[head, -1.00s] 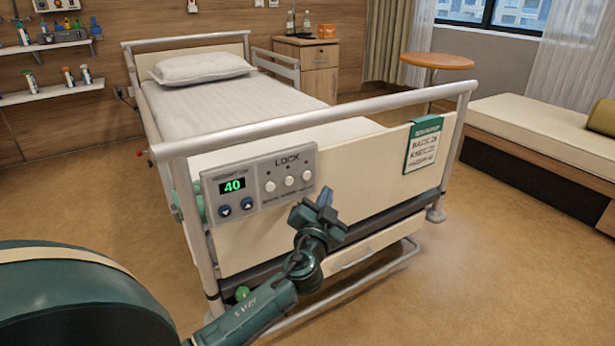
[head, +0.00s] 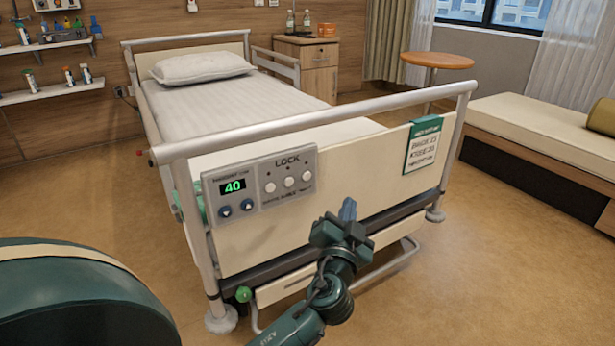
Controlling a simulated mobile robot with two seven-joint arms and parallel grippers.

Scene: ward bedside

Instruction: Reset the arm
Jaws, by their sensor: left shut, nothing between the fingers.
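My left gripper (head: 347,210) is shut and empty. It is in front of the bed's footboard (head: 370,188), below and to the right of the control panel (head: 258,187), and apart from the panel in the picture. My left arm comes up from the bottom of the view. My right gripper is not in view.
The bed (head: 225,105) with a pillow (head: 202,68) stands ahead. A green-topped card (head: 422,145) hangs on the footboard's right. A cabinet (head: 308,62), a round table (head: 436,61) and a bench (head: 540,115) stand beyond. The floor at the right is clear.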

